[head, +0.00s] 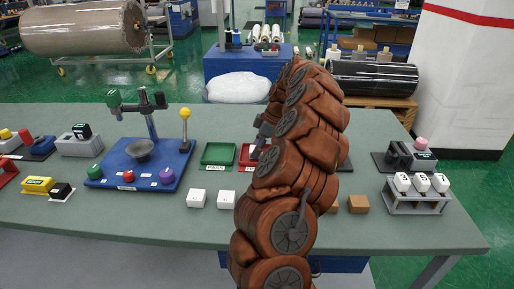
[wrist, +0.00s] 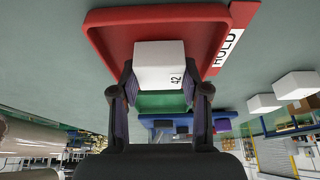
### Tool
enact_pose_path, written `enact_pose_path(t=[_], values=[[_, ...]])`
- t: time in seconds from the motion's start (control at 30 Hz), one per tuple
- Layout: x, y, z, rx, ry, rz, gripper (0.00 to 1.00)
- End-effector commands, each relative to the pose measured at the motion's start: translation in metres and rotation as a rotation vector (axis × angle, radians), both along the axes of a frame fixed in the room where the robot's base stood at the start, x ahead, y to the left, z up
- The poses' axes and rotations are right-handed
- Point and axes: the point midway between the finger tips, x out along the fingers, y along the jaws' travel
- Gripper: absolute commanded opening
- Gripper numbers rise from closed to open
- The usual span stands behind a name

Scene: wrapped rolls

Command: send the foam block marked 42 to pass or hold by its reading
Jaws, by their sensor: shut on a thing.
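My gripper (wrist: 160,92) is shut on the white foam block (wrist: 160,62) marked 42, with one finger on each side. The block is at the red tray (wrist: 105,50) labelled HOLD, with the tray's red floor and walls around it in the wrist view. I cannot tell whether the block touches the tray floor. In the head view my arm covers much of the red tray (head: 243,163) and most of the gripper. The empty green tray (head: 218,161) lies just left of it. A blue station (head: 135,172) with a dark dish (head: 140,149) stands further left.
Two white blocks (head: 197,198) (head: 226,199) lie near the front of the table. Brown blocks (head: 358,204) and a rack of white-topped pieces (head: 418,203) stand to the right. A yellow-knobbed post (head: 185,125) rises beside the trays. Bare table (head: 60,225) is free at front left.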

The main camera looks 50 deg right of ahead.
Motion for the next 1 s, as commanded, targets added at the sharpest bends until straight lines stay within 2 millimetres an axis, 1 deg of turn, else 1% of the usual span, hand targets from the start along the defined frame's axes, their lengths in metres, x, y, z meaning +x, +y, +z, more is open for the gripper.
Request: enact_pose_path(t=[0.07,0.1,0.3,0.37,0.63,0.77,0.87,1.0], values=[[0.0,0.0,0.0,0.0,0.0,0.0,0.18],[0.0,0.0,0.0,0.0,0.0,0.0,0.49],[0.0,0.0,0.0,0.0,0.0,0.0,0.7],[0.0,0.0,0.0,0.0,0.0,0.0,0.75],[0.0,0.0,0.0,-0.001,-0.001,0.0,0.75],[-0.001,-0.002,0.005,-0.002,-0.002,-0.001,0.75],[-0.004,-0.005,0.014,-0.003,-0.002,-0.002,0.75],[-0.01,-0.01,0.035,-0.004,-0.002,-0.003,0.75]])
